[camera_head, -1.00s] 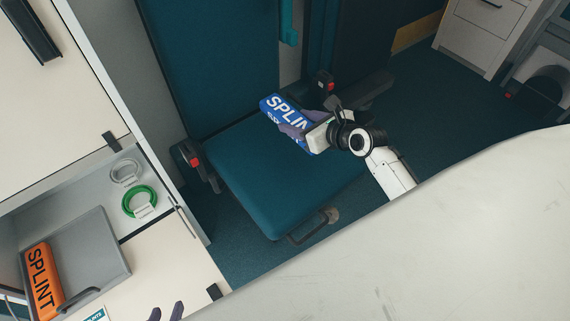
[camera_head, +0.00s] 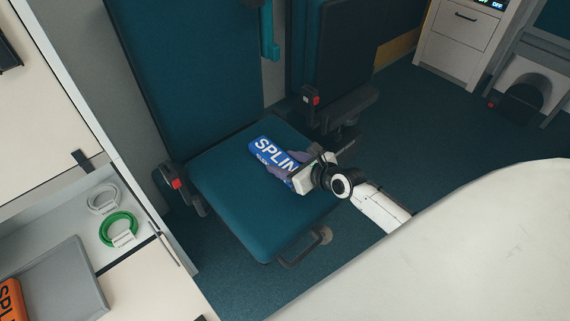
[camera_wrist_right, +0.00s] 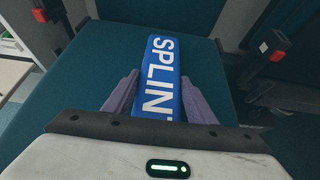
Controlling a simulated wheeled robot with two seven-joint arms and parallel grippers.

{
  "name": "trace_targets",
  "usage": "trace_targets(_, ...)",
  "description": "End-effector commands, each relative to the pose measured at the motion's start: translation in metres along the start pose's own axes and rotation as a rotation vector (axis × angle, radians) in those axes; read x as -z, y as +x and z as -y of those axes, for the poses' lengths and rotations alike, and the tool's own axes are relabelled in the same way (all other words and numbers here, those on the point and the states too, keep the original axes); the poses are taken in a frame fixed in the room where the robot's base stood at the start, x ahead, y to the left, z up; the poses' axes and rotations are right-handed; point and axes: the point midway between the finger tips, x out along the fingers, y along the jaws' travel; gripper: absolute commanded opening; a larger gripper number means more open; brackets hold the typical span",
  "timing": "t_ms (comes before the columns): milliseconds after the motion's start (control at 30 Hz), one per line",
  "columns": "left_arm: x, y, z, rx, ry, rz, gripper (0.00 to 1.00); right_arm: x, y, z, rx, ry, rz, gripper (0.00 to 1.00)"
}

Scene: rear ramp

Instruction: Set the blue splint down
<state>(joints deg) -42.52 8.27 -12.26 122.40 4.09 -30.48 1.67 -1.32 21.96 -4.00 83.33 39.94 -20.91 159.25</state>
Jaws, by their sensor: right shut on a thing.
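The blue splint (camera_head: 268,152), a box with white lettering, is over the teal seat cushion (camera_head: 225,190) of the chair. My right gripper (camera_head: 290,168) is shut on the near end of the splint. In the right wrist view the purple fingers of the gripper (camera_wrist_right: 160,100) flank the splint (camera_wrist_right: 162,72), and the seat cushion (camera_wrist_right: 90,70) lies below it. I cannot tell whether the splint touches the cushion. My left gripper is not in view now.
An orange splint (camera_head: 10,300) lies by a grey tray (camera_head: 75,270) at the lower left. A green coil (camera_head: 118,228) and a white coil (camera_head: 103,198) lie in the open compartment. Red buckles (camera_head: 310,96) flank the seat. A pale surface (camera_head: 450,250) fills the lower right.

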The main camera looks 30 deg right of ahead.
Motion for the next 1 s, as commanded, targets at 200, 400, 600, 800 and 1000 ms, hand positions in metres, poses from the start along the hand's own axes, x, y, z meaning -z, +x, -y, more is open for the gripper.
trace_targets(200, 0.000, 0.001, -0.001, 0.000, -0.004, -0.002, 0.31, 0.003, 0.002, 0.000, -0.001, 0.001, 0.000, 0.53)
trace_targets(400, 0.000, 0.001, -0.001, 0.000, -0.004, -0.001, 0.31, 0.002, 0.001, 0.000, -0.001, 0.000, -0.001, 0.70)
trace_targets(600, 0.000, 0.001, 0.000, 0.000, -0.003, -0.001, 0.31, 0.001, 0.001, 0.000, -0.001, 0.000, 0.000, 0.70)
trace_targets(800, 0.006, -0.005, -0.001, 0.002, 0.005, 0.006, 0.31, -0.002, -0.021, -0.001, -0.002, 0.002, -0.003, 0.70)
trace_targets(1000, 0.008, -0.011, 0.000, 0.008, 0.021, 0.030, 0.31, -0.003, -0.065, -0.001, -0.001, 0.002, -0.004, 0.70)
